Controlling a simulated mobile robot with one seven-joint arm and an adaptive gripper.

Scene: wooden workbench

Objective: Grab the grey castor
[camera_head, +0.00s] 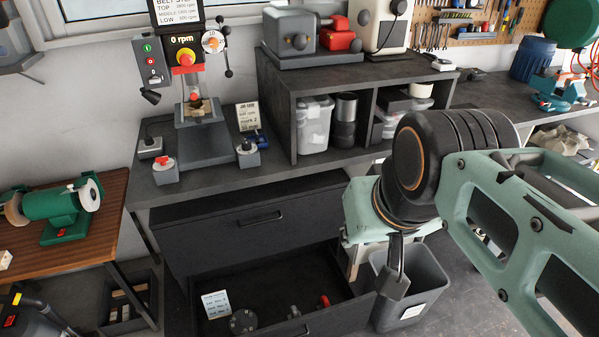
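The lower drawer (262,270) of the dark bench is pulled open. Inside lie a grey round flanged part (243,321), a small grey part (294,311) and a small red part (324,301). The small grey part may be the grey castor; it is too small to tell surely. My gripper (394,284) hangs pointing down, to the right of the drawer and in front of the grey bin. It is seen nearly edge-on, so its finger opening cannot be judged. I see nothing held in it.
A grey bin (428,275) stands right of the drawer. The closed upper drawer (250,222) is above the open one. A label card (216,304) stands in the drawer. A drill press (190,85) and a green grinder (62,207) are left.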

